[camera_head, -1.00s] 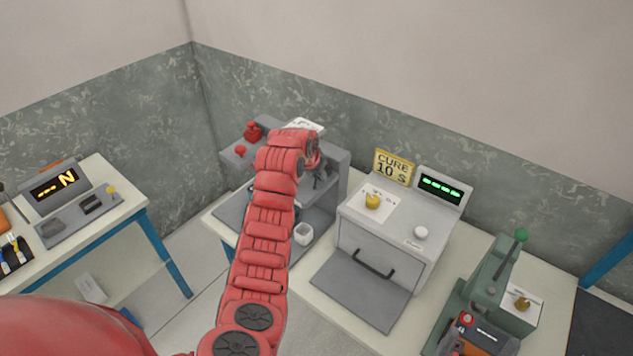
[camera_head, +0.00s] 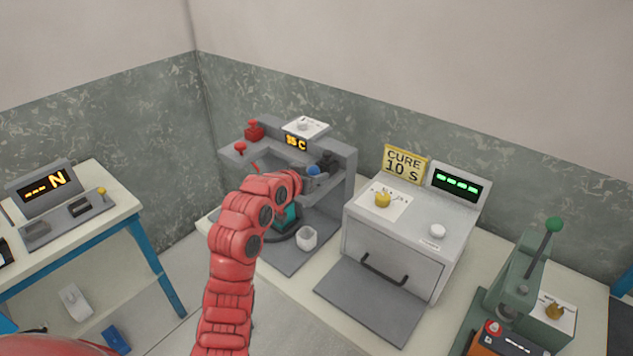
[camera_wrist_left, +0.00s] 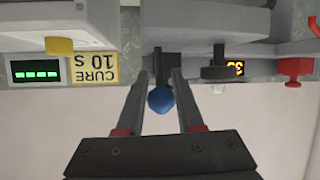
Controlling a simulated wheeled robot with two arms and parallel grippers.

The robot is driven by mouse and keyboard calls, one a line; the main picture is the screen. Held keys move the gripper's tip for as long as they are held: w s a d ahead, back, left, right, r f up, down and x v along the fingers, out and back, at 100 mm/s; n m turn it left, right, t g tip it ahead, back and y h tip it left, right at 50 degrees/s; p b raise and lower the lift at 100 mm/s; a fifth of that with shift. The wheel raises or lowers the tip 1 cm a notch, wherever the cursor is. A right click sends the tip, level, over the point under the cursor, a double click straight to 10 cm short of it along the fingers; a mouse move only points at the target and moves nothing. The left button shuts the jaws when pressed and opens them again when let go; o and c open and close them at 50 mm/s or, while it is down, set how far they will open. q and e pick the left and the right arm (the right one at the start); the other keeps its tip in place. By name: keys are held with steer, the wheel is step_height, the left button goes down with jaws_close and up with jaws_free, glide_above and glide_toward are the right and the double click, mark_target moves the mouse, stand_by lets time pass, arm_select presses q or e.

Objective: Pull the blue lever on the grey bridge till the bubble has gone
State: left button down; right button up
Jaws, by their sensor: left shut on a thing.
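The grey bridge (camera_head: 345,165) stands on the table against the wall. Its blue lever (camera_head: 313,169) has a round blue knob, which also shows between the fingers in the left wrist view (camera_wrist_left: 161,99). My left gripper (camera_wrist_left: 159,78) is shut on the lever. In the head view my left gripper (camera_head: 314,181) is at the front of the bridge, partly hidden by my wrist. A small amber display (camera_head: 297,143) on the bridge is lit. Under it is a teal part (camera_head: 291,214), partly covered by my arm. I cannot make out a bubble. My right gripper is not in view.
A white cup (camera_head: 307,238) stands at the bridge's front right. A green press (camera_head: 520,270) stands farther right. A red knob (camera_head: 254,130) sits on the bridge's left.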

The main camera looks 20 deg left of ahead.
arm_select(q)
steer(key=shift+r, duration=0.25)
steer(key=c, duration=0.8)
jaws_free()
steer(key=shift+o, duration=1.4)
steer(key=shift+f, duration=0.15)
steer(key=shift+s, duration=0.1)
steer(key=shift+s+a, duration=0.15)
steer(key=shift+s, duration=0.05)
steer(key=b+v, duration=0.7)
steer(key=v, duration=1)
